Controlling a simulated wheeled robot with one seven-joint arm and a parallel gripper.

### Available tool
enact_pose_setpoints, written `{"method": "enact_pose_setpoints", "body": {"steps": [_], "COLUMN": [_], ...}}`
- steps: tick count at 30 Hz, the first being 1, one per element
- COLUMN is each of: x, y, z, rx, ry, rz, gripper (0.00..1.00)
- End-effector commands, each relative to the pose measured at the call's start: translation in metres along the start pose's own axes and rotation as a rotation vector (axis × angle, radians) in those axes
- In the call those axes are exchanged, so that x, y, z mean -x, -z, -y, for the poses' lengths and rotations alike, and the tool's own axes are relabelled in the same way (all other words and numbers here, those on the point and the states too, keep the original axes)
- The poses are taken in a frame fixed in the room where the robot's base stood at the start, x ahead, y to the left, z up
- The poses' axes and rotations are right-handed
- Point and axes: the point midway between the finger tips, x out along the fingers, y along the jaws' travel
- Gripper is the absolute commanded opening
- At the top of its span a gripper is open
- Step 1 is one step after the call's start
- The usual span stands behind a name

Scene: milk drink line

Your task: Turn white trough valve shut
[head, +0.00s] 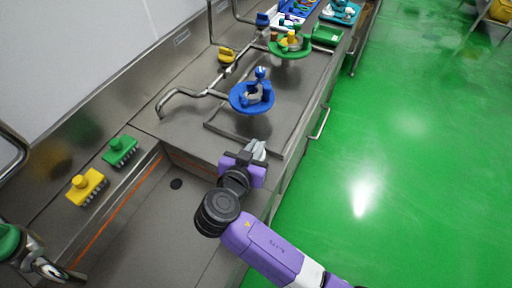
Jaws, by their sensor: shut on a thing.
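My gripper (256,150), on the purple arm, is over the counter edge at the right end of the sunken steel trough (190,195), just below the blue dish. It is shut on a pale, whitish piece between its fingers, which fits the white trough valve. The piece is small and mostly hidden by the purple gripper body. I cannot tell where the fingers end and the valve begins, nor how far the handle is turned.
A blue dish (240,104) with small parts stands close above my gripper. A green dish (279,53) is farther back. Green (120,146) and yellow (86,184) brushes lie on the left ledge. Bent steel pipes rise along the wall. Green floor (400,170) is clear at right.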

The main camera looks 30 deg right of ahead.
Motion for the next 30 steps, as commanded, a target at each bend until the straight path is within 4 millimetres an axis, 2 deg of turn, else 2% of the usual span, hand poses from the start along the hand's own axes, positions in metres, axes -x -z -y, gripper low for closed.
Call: {"method": "enact_pose_setpoints", "body": {"steps": [10,27,28,30], "x": [0.0001,-0.0004,-0.0004,-0.0004], "y": [-0.0047,-0.007,-0.007,-0.0071], "z": [0.0002,-0.0014,-0.0014,-0.0015], "rx": [-0.041,-0.05,-0.05,-0.05], "ry": [-0.111,-0.137,-0.138,-0.138], "rz": [0.01,0.015,0.015,0.015], "gripper": [0.0,0.0,0.14,0.28]}}
